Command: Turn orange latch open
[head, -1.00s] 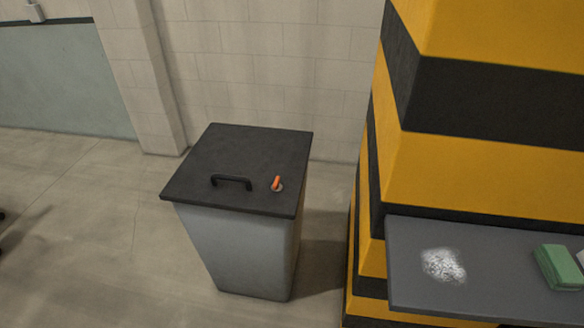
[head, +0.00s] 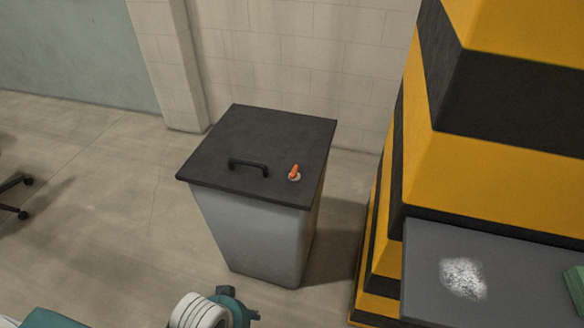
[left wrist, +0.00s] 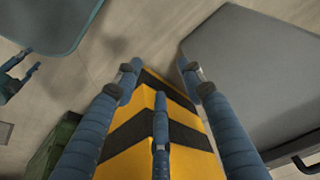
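The orange latch (head: 294,172) sits on a small pale round base near the front right corner of a bin's dark lid (head: 265,135). It stands slanted, its top toward the back. The lid lies flat and shut on the grey bin (head: 250,232). My left gripper (left wrist: 160,82) shows in the left wrist view, its blue fingers spread apart with nothing between them. A teal and white part of my arm shows at the bottom of the head view, well in front of the bin and apart from the latch. My right gripper is not in view.
A black handle (head: 248,166) is left of the latch. A yellow and black striped pillar (head: 500,170) stands right of the bin, with a grey table (head: 425,262) before it. A green object (head: 576,288) lies on the table.

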